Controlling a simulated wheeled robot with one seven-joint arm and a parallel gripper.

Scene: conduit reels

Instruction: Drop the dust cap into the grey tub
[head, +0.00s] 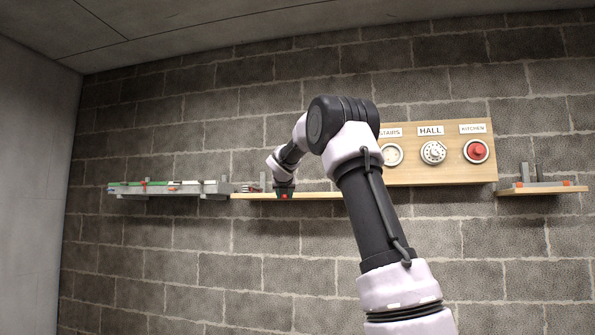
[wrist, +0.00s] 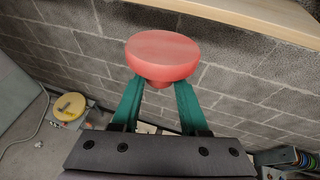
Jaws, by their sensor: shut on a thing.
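The dust cap (wrist: 162,52) is a round red disc with a short narrower stem. In the wrist view it sits between the green fingers of my gripper (wrist: 158,88), which is shut on its stem. In the head view my gripper (head: 284,190) is in front of the narrow wooden shelf, left of the wooden panel, with a little red showing at its tip. No grey tub can be made out for certain in either view. A long grey tray (head: 170,188) with coloured strips is on the wall at the left.
The wooden panel (head: 440,175) carries round ports labelled STAIRS, HALL and KITCHEN; a red cap (head: 477,151) sits in KITCHEN. A small shelf (head: 545,190) is at the right. A yellow round object (wrist: 69,106) lies low at the left in the wrist view.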

